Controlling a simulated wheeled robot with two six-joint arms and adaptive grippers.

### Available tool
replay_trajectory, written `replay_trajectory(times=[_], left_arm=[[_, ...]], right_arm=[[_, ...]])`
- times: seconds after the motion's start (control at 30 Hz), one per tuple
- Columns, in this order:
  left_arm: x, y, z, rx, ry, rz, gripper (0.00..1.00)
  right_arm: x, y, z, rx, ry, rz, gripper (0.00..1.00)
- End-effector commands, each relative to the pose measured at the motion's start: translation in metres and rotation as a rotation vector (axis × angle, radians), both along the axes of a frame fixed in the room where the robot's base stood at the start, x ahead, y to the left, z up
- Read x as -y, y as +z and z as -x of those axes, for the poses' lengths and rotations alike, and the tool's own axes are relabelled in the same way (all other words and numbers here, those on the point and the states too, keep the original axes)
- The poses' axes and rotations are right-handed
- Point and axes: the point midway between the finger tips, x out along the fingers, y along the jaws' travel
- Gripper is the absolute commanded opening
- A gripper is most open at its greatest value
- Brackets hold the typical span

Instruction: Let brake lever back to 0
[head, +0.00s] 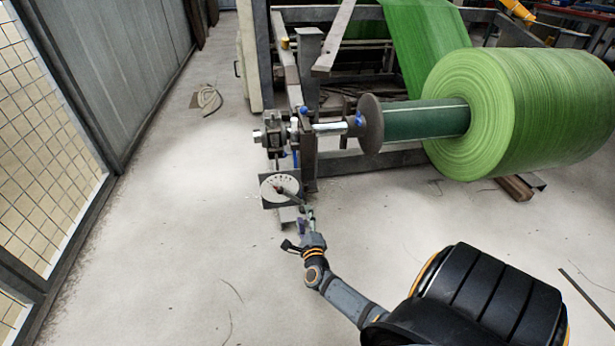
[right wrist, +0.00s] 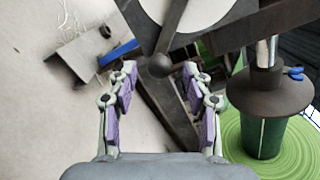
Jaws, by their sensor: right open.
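The brake dial (head: 269,184) is a round white plate with dark marks on a dark square backing, on the front of the roll stand. The dark brake lever (head: 289,193) runs from the dial's middle down and to the right, towards my right gripper (head: 306,217). In the right wrist view the lever's round knob (right wrist: 159,66) shows between the two open fingertips of the gripper (right wrist: 157,75), with a gap on each side. I cannot tell how deep the knob sits between them. The dial's marks are too small to read. My left gripper is out of view.
A big green roll (head: 540,110) sits on a shaft with a dark flange (head: 370,123) right of the dial. The metal frame (head: 305,90) stands behind. A mesh fence (head: 40,150) runs along the left. The floor (head: 180,240) left of the dial is mostly clear.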

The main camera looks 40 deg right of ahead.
Motion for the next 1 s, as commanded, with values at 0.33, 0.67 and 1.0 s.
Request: replay_trajectory(times=[0.33, 0.67, 1.0], left_arm=[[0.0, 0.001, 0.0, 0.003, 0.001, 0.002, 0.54], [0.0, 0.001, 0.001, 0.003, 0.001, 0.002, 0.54], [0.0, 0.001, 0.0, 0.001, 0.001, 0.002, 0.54]], right_arm=[[-0.037, 0.0, 0.061, -0.001, -0.002, 0.0, 0.5], [-0.041, 0.001, 0.068, 0.001, -0.001, 0.002, 0.5], [-0.041, 0.001, 0.068, -0.002, 0.0, 0.003, 0.5]])
